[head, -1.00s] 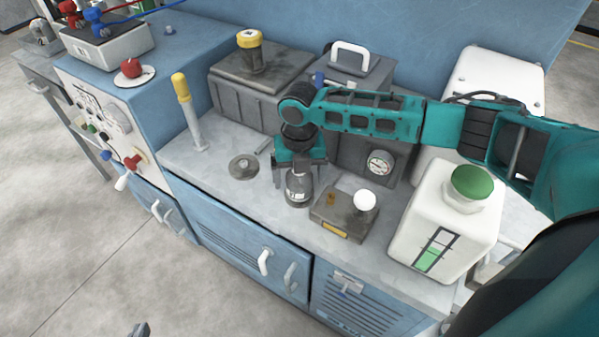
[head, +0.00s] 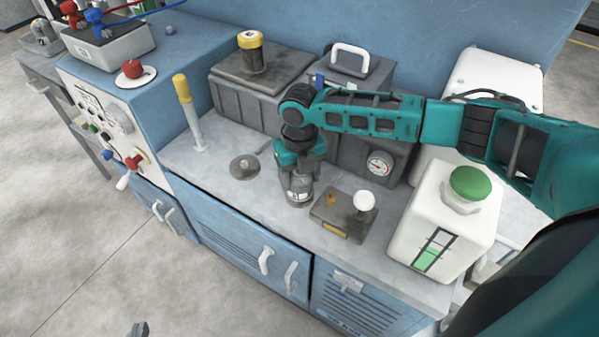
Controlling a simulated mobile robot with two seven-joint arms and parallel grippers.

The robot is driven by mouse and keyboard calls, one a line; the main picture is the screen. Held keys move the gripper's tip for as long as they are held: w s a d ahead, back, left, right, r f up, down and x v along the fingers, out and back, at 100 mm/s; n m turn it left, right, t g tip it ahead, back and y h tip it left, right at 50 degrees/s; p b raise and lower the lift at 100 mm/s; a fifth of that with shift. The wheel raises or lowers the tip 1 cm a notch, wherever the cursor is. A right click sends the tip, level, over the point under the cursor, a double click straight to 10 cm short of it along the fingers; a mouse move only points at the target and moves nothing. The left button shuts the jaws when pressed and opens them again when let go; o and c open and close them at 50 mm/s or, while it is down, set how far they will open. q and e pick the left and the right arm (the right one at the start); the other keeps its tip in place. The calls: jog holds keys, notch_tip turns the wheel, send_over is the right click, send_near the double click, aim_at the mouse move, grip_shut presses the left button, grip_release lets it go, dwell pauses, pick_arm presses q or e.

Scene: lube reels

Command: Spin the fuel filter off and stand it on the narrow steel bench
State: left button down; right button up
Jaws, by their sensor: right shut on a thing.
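My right gripper (head: 299,181) points down over the worktop, shut on the fuel filter (head: 299,195), a dark grey cylinder with a pale label. The filter looks upright at the worktop; its top is hidden by the gripper, and I cannot tell whether its base touches. A narrow grey steel bench (head: 58,80) stands at the far left, beyond the blue cabinet, with a metal cylinder (head: 42,33) on it. Only a small dark tip of my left gripper (head: 139,330) shows at the bottom edge, far from the filter; its jaws cannot be made out.
Around the filter are a round metal disc (head: 244,166), a dark block with a white knob (head: 344,215), a yellow-topped lever (head: 190,112) and a dark box with a gauge (head: 380,163). A white green-capped container (head: 446,220) stands right. Floor is clear at lower left.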

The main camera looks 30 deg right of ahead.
jog(key=shift+n, duration=1)
jog(key=n, duration=0.5)
jog(key=shift+p, duration=0.3)
jog(key=o, duration=1.2)
jog(key=shift+o, duration=0.2)
